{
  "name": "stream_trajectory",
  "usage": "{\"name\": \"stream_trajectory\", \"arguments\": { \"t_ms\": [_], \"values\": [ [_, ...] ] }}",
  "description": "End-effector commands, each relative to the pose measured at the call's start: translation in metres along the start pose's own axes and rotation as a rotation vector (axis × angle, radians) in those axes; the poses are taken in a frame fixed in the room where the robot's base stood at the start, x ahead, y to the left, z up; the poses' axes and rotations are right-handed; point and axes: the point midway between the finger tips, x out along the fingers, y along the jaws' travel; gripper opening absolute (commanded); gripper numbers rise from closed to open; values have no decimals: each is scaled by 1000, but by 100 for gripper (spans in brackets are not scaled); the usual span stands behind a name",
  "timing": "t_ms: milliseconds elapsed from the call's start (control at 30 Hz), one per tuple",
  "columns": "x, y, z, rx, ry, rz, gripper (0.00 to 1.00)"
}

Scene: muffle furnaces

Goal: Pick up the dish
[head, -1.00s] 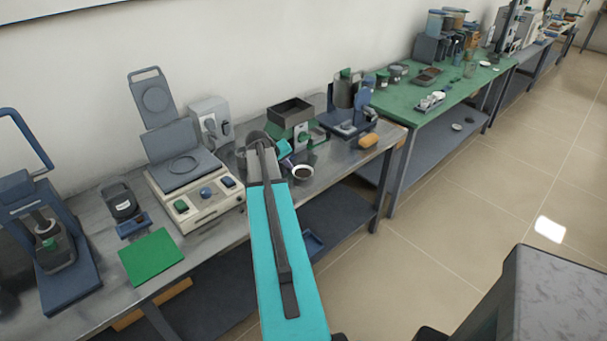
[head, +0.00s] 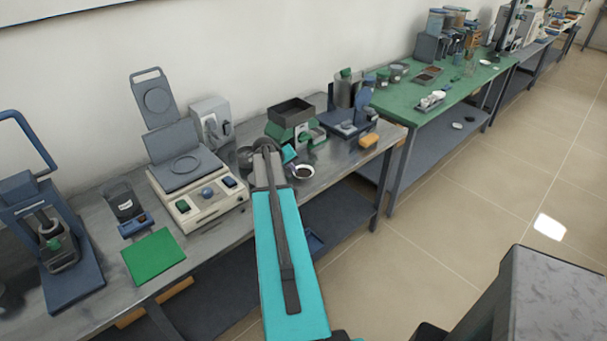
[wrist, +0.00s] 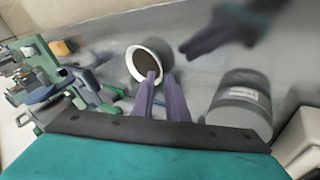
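The dish (head: 303,172) is small and round, with a white rim and dark contents. It stands on the grey bench, just right of the end of my arm in the head view. In the wrist view the dish (wrist: 148,64) lies just beyond my gripper (wrist: 159,76). The two purple fingers show a narrow gap. One fingertip overlaps the dark inside of the dish and the other lies at its white rim. I cannot tell whether they touch it.
A grey cylindrical container with a label (wrist: 241,103) stands close beside the fingers in the wrist view. A dark tray on a green stand (head: 290,112) is behind the dish. A balance-like device (head: 205,200) and a green mat (head: 153,257) are to the left.

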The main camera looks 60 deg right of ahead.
Motion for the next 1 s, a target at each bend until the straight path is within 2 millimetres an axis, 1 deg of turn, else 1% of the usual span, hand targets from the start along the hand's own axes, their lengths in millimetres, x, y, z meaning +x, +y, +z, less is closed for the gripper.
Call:
{"name": "stream_trajectory", "arguments": {
  "t_ms": [300,400,533,1000],
  "values": [
    [30,1,-1,1,-3,0,13],
    [35,1,-1,1,-1,0,13],
    [38,1,0,2,-1,0,13],
    [38,1,1,2,-1,1,13]
  ]
}}
